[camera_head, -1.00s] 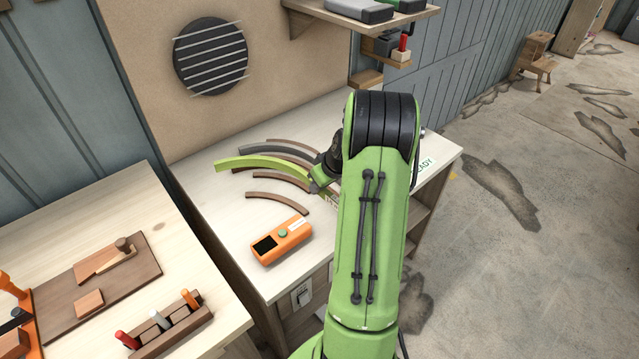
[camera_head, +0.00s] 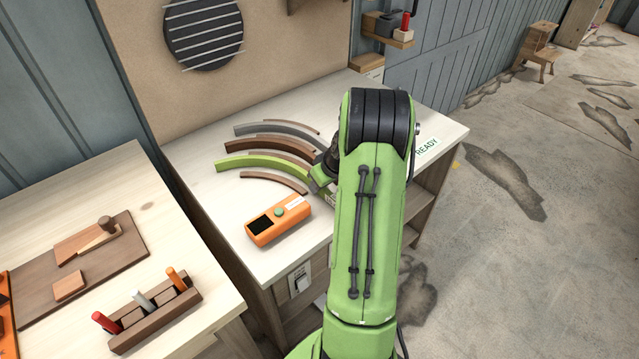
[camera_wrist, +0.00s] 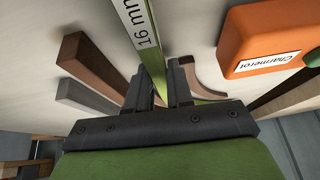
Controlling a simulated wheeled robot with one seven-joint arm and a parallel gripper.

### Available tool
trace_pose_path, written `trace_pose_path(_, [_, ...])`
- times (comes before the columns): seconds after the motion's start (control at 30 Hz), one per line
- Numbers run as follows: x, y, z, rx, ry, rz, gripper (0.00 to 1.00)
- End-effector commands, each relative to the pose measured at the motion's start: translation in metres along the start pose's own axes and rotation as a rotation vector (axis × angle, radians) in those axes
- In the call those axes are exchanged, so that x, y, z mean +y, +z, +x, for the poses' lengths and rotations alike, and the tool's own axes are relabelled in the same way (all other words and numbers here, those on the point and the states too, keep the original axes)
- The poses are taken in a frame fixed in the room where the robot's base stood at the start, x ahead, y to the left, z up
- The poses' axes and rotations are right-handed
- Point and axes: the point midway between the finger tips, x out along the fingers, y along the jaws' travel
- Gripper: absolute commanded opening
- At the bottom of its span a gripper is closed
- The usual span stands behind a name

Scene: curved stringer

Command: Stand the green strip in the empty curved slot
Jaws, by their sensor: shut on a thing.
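The green strip (camera_head: 262,161) is long, curved and stands on edge; in the wrist view its top edge (camera_wrist: 138,28) reads "16 mm". My gripper (camera_wrist: 165,82) is shut on the strip near its right end. In the head view my gripper (camera_head: 320,180) is mostly hidden by my arm. The strip lies between a thick brown curved strip (camera_head: 272,146) behind it and a thin brown curved rib (camera_head: 272,179) in front. A grey curved strip (camera_head: 262,129) stands further back. I cannot tell whether the green strip touches the bench or hangs slightly above; the slot floor is hidden.
An orange device (camera_head: 278,224) with a dark screen lies close in front of the ribs; it also shows in the wrist view (camera_wrist: 268,40). A "READY" label (camera_head: 427,147) is on the bench's right. The bench's left front is bare. A second table (camera_head: 100,250) holds tools.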

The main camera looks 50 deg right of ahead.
Motion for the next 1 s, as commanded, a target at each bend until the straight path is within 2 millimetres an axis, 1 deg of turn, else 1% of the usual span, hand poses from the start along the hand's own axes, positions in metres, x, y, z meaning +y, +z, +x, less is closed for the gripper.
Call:
trace_pose_path(0.27, [0.0, 0.001, 0.003, 0.001, 0.0, 0.0, 0.0])
trace_pose_path(0.3, [0.0, 0.001, 0.003, 0.001, 0.001, 0.0, 0.24])
trace_pose_path(0.47, [0.0, 0.001, 0.003, 0.001, 0.0, 0.0, 0.48])
trace_pose_path(0.5, [0.0, 0.001, 0.003, 0.001, 0.0, 0.0, 0.51])
trace_pose_path(0.73, [0.0, 0.002, 0.003, -0.001, 0.0, 0.0, 0.51])
trace_pose_path(0.8, [0.001, 0.001, -0.002, -0.001, 0.001, 0.001, 0.51])
trace_pose_path(0.87, [0.001, 0.001, -0.011, 0.0, 0.003, 0.001, 0.51])
trace_pose_path(0.97, [0.001, 0.0, -0.037, 0.002, 0.004, 0.001, 0.51])
trace_pose_path(1.0, [0.001, -0.001, -0.049, 0.003, 0.005, 0.0, 0.51])
